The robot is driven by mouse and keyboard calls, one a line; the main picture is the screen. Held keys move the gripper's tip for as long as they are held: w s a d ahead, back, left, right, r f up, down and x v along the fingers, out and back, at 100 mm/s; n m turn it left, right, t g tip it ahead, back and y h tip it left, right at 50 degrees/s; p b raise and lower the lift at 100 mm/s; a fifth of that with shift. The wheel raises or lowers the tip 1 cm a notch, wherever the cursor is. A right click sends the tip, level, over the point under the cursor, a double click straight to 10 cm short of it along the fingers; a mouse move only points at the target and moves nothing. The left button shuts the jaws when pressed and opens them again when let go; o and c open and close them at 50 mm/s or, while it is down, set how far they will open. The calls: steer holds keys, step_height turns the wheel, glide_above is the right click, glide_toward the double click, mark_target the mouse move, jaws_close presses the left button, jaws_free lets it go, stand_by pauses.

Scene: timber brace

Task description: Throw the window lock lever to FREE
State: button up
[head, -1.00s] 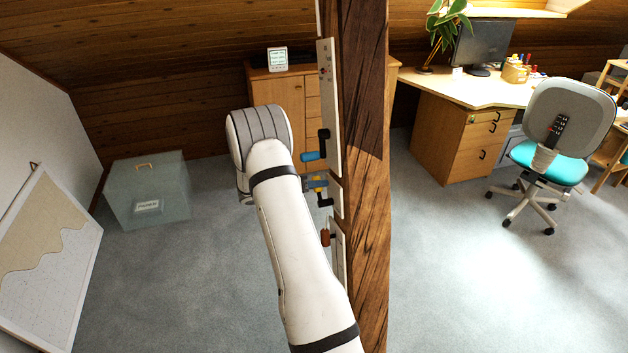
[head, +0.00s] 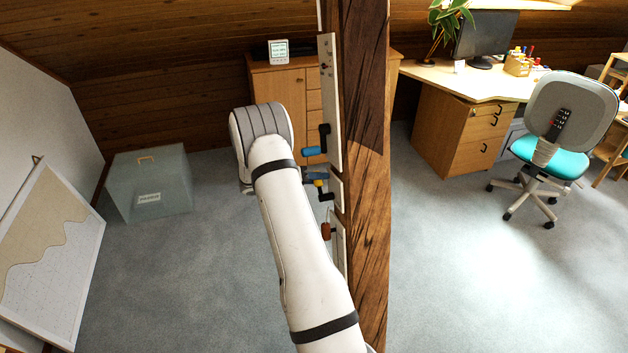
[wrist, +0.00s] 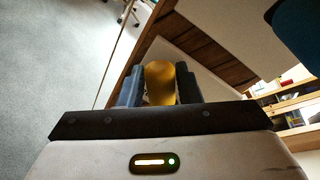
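A wooden post (head: 364,215) carries narrow pale plates with several crank-like levers, seen edge-on in the head view. The upper lever has a blue handle (head: 313,151), the middle one a yellow handle (head: 319,183) on a black crank, the lower one a brown-orange handle (head: 327,232). I cannot read which is the window lock. My gripper (wrist: 160,85) has its two dark fingers on either side of the yellow handle, which also shows in the wrist view (wrist: 160,80). The handle fills the space between the fingers, and they look closed on it. My arm partly hides the gripper in the head view.
A wooden cabinet (head: 278,88) with a small display (head: 278,52) stands behind the post. A translucent box (head: 150,185) and a leaning framed board (head: 50,255) are at the left. A desk (head: 460,88) and office chair (head: 565,120) are at the right. Floor between is clear.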

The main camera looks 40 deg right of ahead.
steer(key=shift+a+f, duration=0.1)
steer(key=shift+a, duration=0.05)
steer(key=shift+a, duration=0.25)
steer(key=b+v, duration=0.2)
steer(key=v, duration=0.5)
steer(key=shift+w, duration=0.1)
